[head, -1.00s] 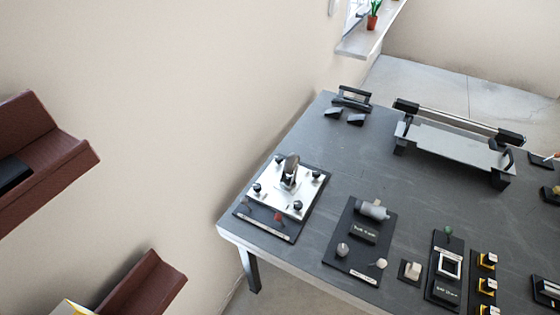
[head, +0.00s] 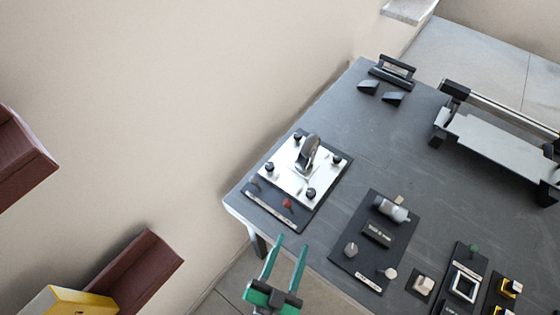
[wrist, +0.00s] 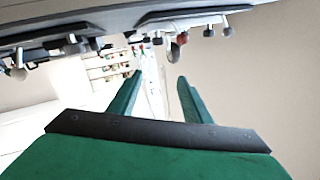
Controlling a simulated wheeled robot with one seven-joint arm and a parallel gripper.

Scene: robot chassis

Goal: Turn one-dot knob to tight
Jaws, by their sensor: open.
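A white plate (head: 288,178) sits on a black board near the table's left corner. A caster wheel (head: 310,150) stands on it, with black knobs at its corners: a back-left knob (head: 297,137), a right knob (head: 337,160), a left knob (head: 269,167) and a front knob (head: 311,193). Dot marks are too small to read, so I cannot tell which is the one-dot knob. My gripper (head: 291,244) is open and empty, in front of the table's near edge and below the plate in the picture. Its green fingers also show in the wrist view (wrist: 160,77).
The dark table (head: 375,135) also bears a panel with a grey cylinder (head: 391,208), a long roller device (head: 500,145) and small black blocks (head: 393,98). A red-tipped lever (head: 287,203) is in front of the plate. Brown trays (head: 140,268) are at left.

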